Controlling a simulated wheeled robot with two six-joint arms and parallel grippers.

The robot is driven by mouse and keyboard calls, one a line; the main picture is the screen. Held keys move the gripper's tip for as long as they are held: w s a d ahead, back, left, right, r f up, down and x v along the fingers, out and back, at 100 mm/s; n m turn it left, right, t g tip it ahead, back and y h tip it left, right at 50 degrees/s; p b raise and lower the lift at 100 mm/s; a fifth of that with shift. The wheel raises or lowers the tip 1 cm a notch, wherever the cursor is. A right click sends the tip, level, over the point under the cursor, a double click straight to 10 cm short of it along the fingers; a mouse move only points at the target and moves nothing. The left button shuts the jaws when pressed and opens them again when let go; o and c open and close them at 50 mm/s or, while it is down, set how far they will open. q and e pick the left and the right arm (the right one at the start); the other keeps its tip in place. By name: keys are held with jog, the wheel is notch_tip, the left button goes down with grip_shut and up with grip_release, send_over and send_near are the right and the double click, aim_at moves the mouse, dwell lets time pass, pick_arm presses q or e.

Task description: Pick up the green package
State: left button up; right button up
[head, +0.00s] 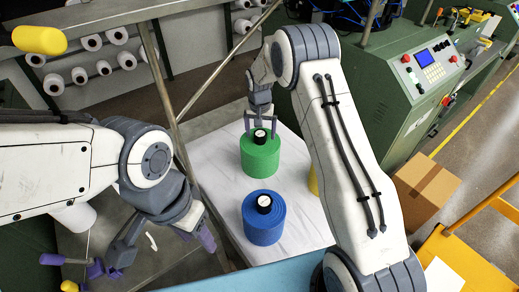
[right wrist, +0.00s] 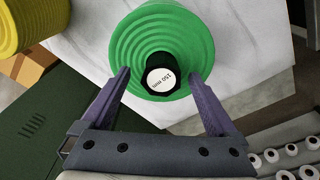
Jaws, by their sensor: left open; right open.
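The green package (head: 261,158) is a ribbed spool of yarn with a black core and a white label. It stands upright on the white-topped table (head: 291,258). My right gripper (head: 261,124) is open over its top, with its fingers by the black core. In the right wrist view the green package (right wrist: 158,45) lies ahead of the fingers (right wrist: 158,80), one on each side of the black core (right wrist: 162,76). I cannot tell whether the fingers touch anything. My left gripper (head: 160,256) is open and empty, low at the left, away from the package.
A blue package (head: 264,220) stands on the table in front of the green one. A yellow package (head: 313,181) is partly hidden behind my right arm; a yellow package also shows in the right wrist view (right wrist: 30,22). A metal post (head: 168,100) rises left of the table. A cardboard box (head: 424,186) is right.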

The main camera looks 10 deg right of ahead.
jog(key=shift+w+f, duration=0.1)
jog(key=shift+f, duration=0.7)
grip_shut()
jog(key=shift+r, duration=0.1)
jog(key=shift+r, duration=0.15)
